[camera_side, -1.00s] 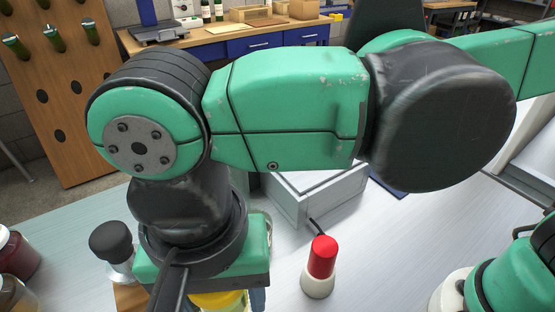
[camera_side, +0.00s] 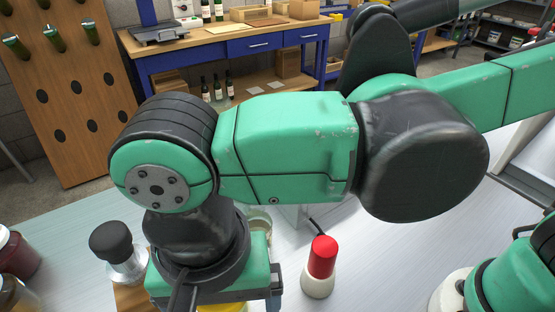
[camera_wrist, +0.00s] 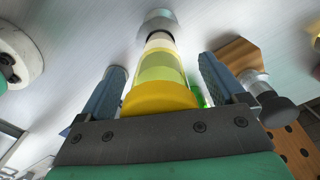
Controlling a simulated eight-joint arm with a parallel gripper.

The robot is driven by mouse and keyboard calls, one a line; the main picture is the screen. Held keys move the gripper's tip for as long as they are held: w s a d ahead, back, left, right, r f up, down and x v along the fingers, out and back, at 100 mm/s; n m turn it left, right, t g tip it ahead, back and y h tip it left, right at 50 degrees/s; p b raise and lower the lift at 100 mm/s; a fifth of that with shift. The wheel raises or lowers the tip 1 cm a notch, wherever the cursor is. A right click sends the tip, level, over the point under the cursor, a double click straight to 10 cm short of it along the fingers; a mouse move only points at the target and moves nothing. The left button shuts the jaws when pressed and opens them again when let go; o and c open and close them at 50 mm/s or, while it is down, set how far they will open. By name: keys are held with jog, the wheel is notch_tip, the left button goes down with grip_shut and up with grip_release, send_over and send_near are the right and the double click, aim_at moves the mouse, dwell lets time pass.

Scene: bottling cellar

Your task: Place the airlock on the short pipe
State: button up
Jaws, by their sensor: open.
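The airlock (camera_wrist: 160,97) has a yellow top, a clear yellowish body and a pale lower end. It stands between the two blue fingers of my gripper (camera_wrist: 161,66) in the wrist view. The fingers are open, with a visible gap on each side of the body. A grey metal pipe (camera_wrist: 157,20) shows in line beyond the airlock's pale end. The airlock appears to stand on it, but I cannot tell whether this is the short pipe. In the side view only a yellow edge (camera_side: 222,307) shows beneath my gripper, which hides the rest.
A red-topped white cone (camera_side: 321,264) stands to the right. Dark jars (camera_side: 18,254) are at the far left.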

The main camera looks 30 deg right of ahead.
notch_tip(320, 180, up, 12)
jog(key=shift+f, duration=0.1)
jog(key=shift+w+d, duration=0.15)
jog(key=shift+w, duration=0.05)
jog(key=w+d+f+n+t+y, duration=0.1)
jog(key=w+d+f+t, duration=0.2)
jog(key=d, duration=0.4)
jog(key=w+d+f+n+y, duration=0.1)
jog(key=w+d+f, duration=0.1)
jog(key=w+d, duration=0.5)
jog(key=d+f+n+t+h, duration=0.1)
jog(key=d+f+t, duration=0.1)
jog(key=d, duration=0.5)
jog(key=s+d+f+n+t+h, duration=0.1)
jog(key=d+f+n+t, duration=0.1)
jog(key=d+f, duration=0.2)
jog(key=d, duration=0.3)
jog(key=shift+s+f, duration=0.3)
jog(key=shift+f, duration=0.05)
